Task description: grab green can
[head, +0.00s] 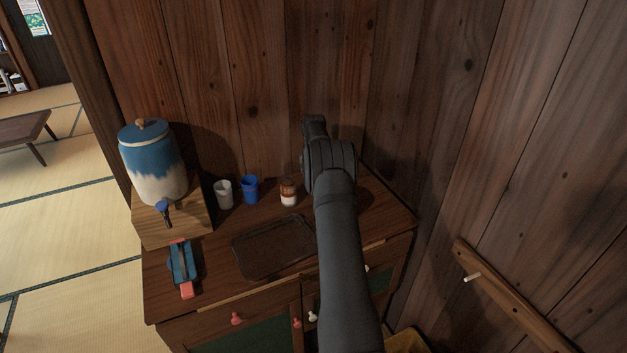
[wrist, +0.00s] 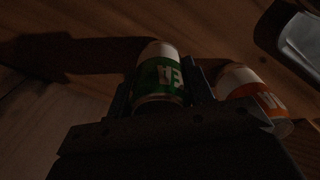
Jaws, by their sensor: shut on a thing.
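The green can (wrist: 161,78), with a white end and white lettering, is between the two fingers of my gripper (wrist: 160,92) in the wrist view. My gripper is shut on it, one finger on each side. In the head view my dark arm hides the green can and the gripper's fingers. The wrist view is dark, so I cannot tell whether the can touches the surface under it.
Cups, white (head: 223,194) and blue (head: 250,190), a dark tray (head: 262,247) and a dispenser (head: 154,170) share the cabinet top. Wooden walls close behind and right.

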